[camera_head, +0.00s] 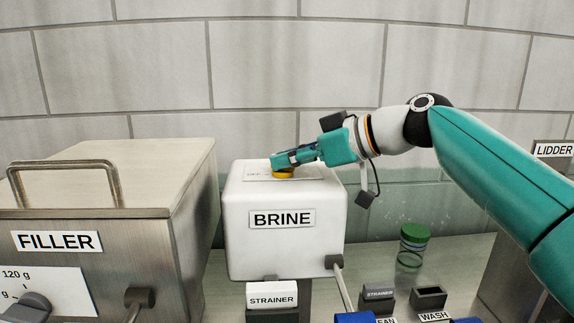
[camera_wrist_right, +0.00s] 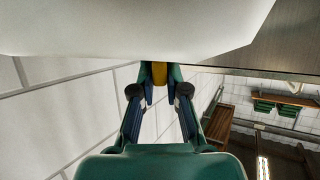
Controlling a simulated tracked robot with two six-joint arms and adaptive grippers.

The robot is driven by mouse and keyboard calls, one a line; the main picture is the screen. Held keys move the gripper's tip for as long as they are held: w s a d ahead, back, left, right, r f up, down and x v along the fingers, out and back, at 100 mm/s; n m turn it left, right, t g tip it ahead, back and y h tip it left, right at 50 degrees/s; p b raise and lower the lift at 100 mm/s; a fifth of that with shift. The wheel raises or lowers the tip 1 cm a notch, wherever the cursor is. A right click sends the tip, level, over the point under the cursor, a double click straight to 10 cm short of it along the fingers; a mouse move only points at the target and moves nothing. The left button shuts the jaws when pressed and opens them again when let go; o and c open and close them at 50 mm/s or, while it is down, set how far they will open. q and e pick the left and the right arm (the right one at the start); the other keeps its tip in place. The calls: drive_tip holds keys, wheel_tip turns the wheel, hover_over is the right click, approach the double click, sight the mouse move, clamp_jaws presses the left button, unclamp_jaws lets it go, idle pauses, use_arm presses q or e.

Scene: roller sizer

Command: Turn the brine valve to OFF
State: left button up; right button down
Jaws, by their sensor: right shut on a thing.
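The white brine tank (camera_head: 283,250) stands in the middle of the head view with a BRINE label on its front. The yellow valve handle (camera_head: 284,175) sits on its top. A pale plate (camera_head: 310,173) lies around the handle; its lettering is too small to read and partly covered. My right gripper (camera_head: 280,161) reaches in from the right and is shut on the handle. In the right wrist view the yellow handle (camera_wrist_right: 159,72) shows between my right gripper's fingers (camera_wrist_right: 158,88), against the white tank (camera_wrist_right: 130,28). My left gripper is out of view.
The steel filler (camera_head: 190,200) stands close on the left, with a raised bar handle (camera_head: 65,170). A green-lidded jar (camera_head: 414,234) stands to the right of the tank. Strainer boxes (camera_head: 272,294) and a wash box (camera_head: 429,297) are in front. A tiled wall is behind.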

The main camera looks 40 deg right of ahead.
drive_tip(key=n+g+y+p, duration=0.1)
drive_tip(key=n+y, duration=0.1)
drive_tip(key=shift+w+d+r+n+g+p, duration=0.1)
drive_tip(key=shift+w+d+n+g+p, duration=0.05)
drive_tip(key=shift+d+n+g+p, duration=0.2)
drive_tip(key=shift+a+n+g+y+p, duration=0.1)
drive_tip(key=shift+n+g+y+p, duration=0.75)
drive_tip(key=shift+y+p, duration=0.05)
drive_tip(key=shift+n+g+y+p, duration=0.3)
drive_tip(key=shift+n+g+p, duration=0.05)
drive_tip(key=shift+n+g, duration=0.05)
drive_tip(key=shift+f, duration=0.2)
drive_tip(key=c, duration=1.2)
unclamp_jaws()
